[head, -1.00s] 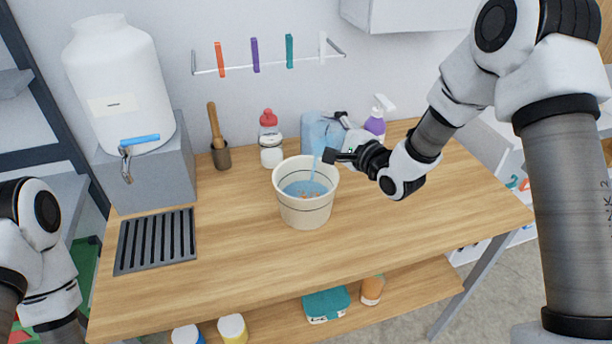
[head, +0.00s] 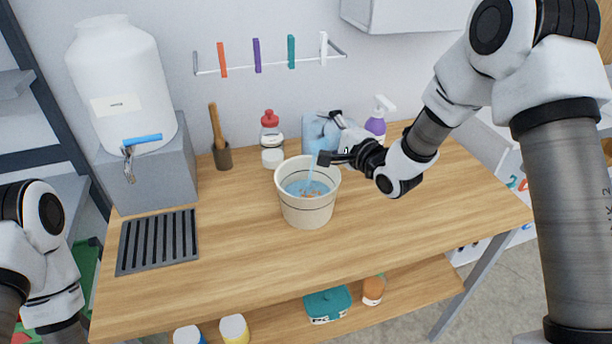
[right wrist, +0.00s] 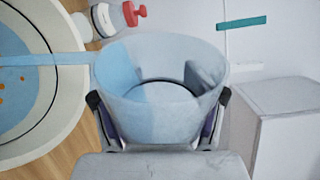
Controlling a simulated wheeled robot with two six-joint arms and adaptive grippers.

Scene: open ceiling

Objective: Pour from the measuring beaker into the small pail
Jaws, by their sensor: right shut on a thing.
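The small pail (head: 307,213) stands upright on the wooden table, cream with dark bands. Blue liquid and small orange bits show inside it. My right gripper (head: 330,136) is shut on the clear measuring beaker (head: 314,128), just above and right of the pail's far rim. The beaker is tilted toward the pail, and a thin blue stream falls from it into the pail. In the right wrist view, the beaker (right wrist: 160,115) sits between the fingers with blue liquid along its left side, and the pail (right wrist: 68,125) is at left. My left arm shows at the left edge; its gripper is out of view.
A red-capped bottle (head: 271,140) and a purple spray bottle (head: 376,125) stand behind the pail. A pestle in a mortar (head: 222,157), a dispenser (head: 125,85) on a grey block and a slotted drain (head: 157,242) are left. The table front is clear.

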